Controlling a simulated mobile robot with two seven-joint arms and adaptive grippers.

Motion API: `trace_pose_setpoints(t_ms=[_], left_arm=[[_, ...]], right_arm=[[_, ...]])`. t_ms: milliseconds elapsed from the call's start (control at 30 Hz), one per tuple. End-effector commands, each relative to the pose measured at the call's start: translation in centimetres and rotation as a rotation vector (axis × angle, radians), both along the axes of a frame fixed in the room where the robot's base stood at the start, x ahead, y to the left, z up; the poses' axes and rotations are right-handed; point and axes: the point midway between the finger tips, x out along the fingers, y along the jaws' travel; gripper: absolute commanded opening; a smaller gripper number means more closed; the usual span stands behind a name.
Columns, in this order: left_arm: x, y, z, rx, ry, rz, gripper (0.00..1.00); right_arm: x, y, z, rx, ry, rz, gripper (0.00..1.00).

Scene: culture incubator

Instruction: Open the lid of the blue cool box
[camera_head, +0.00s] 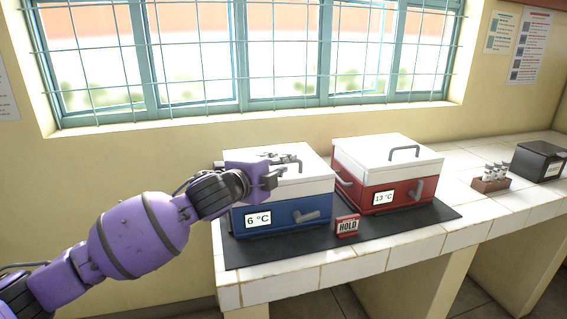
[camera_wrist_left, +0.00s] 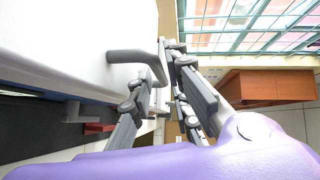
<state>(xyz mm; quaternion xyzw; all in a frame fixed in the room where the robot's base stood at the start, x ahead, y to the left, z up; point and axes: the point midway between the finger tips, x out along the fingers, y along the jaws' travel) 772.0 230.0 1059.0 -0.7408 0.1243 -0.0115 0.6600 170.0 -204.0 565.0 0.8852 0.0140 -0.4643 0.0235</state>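The blue cool box (camera_head: 270,217) stands on the black mat, with its white lid (camera_head: 310,180) down and a 6 °C display on its front. A grey handle rises from the lid top; in the left wrist view the handle (camera_wrist_left: 130,56) reaches across to the fingers. My left gripper (camera_head: 285,160) is over the lid at the handle, partly hiding it. In the left wrist view its fingers (camera_wrist_left: 160,85) are spread apart, with the handle's end between their tips; firm contact is not clear. My right gripper is in neither view.
A red cool box (camera_head: 378,197) with a white lid and a 13 °C display stands close on the right. A red HOLD sign (camera_head: 347,226) sits in front, between the boxes. A tube rack (camera_head: 490,184) and a black box (camera_head: 538,161) stand farther right. The window wall is behind.

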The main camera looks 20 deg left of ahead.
Motion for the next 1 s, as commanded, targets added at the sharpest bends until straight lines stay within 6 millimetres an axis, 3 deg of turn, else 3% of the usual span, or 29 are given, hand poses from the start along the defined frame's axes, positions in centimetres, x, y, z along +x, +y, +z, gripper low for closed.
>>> trace_pose_setpoints(t_ms=[200,467,633,1000], left_arm=[[1.9,-0.4,-0.3,-0.001,0.0,0.0,0.17],[2.1,-0.4,-0.3,0.0,0.0,0.0,0.17],[2.1,-0.4,-0.3,0.0,0.0,0.0,0.0],[2.1,-0.4,-0.3,0.002,0.002,0.001,0.0]], right_arm=[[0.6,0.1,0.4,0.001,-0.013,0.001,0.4],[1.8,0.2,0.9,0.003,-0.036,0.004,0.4],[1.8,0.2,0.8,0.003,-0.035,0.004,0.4],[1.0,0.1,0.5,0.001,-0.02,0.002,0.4]])
